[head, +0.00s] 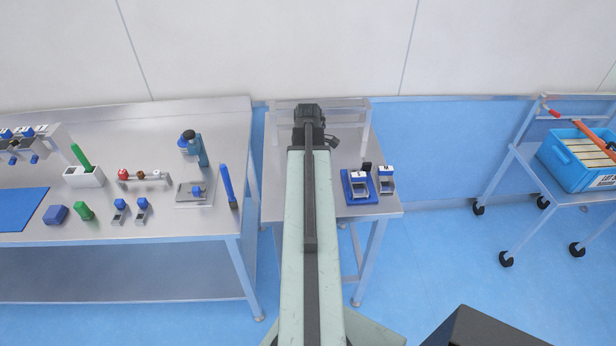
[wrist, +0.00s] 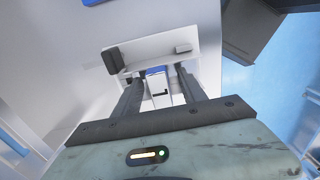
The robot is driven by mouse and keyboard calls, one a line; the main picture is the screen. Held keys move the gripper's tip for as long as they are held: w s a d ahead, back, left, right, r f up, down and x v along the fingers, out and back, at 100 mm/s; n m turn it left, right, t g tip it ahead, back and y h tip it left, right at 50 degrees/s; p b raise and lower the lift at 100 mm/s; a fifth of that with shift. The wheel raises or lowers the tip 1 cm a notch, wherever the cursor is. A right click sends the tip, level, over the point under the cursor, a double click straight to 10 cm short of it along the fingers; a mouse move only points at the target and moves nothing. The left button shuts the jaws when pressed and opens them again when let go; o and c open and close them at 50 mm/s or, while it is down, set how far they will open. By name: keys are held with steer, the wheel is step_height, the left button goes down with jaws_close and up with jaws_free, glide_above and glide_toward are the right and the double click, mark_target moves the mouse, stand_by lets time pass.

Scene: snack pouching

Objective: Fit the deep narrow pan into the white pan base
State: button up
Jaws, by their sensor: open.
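In the wrist view my gripper (wrist: 161,76) is open, its two dark fingers apart. Between them is a narrow white piece with a blue edge (wrist: 157,85), likely the deep narrow pan; I cannot tell whether the fingers touch it. Just beyond is a white body (wrist: 150,48) with a dark block at left and a small grey block at right, possibly the white pan base. In the head view my arm covers this spot.
The small metal table (head: 385,208) is under my arm. A trolley at right carries a blue crate (head: 570,172). Open floor lies between table and trolley.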

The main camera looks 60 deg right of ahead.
step_height(320, 180, up, 8)
steer(key=p, duration=0.7)
steer(key=shift+p, duration=0.4)
steer(key=shift+f, duration=0.1)
steer(key=shift+f, duration=0.1)
